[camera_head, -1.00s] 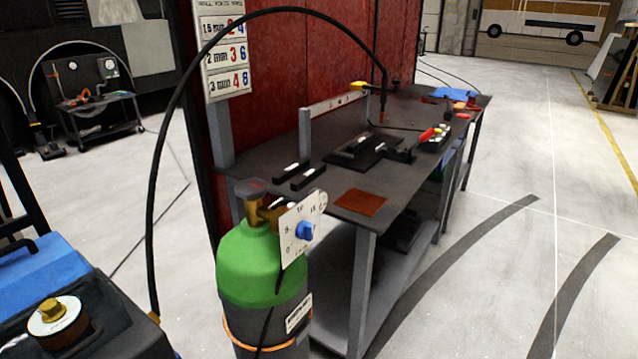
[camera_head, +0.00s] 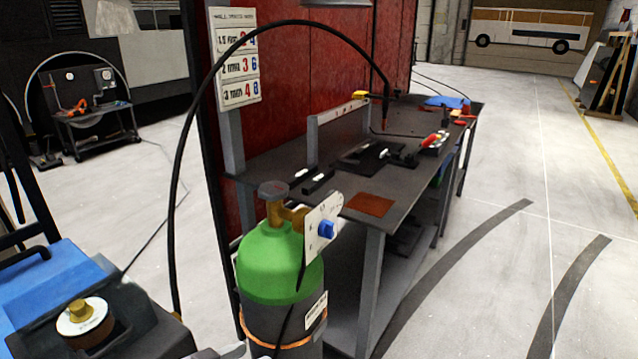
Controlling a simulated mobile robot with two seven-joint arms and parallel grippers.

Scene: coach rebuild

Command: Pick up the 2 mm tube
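No tube that I can identify as the 2 mm one shows. On the dark workbench (camera_head: 272,162) lie two short black bars or holders, the rear one (camera_head: 301,174) and the front one (camera_head: 319,181), each with a small white label too small to read. A black fixture (camera_head: 370,157) lies behind them, with pale pieces on it; I cannot tell whether these are tubes. A wall chart (camera_head: 237,65) has a "2 mm" row. Neither of my grippers is recognisable in view.
A green-topped gas cylinder (camera_head: 280,262) with a dial plate (camera_head: 323,229) stands before the bench's near end. A black hose (camera_head: 176,200) arches over it. A blue-and-black machine (camera_head: 60,285) is at lower left. A brown plate (camera_head: 368,205) lies on the bench. Floor at right is clear.

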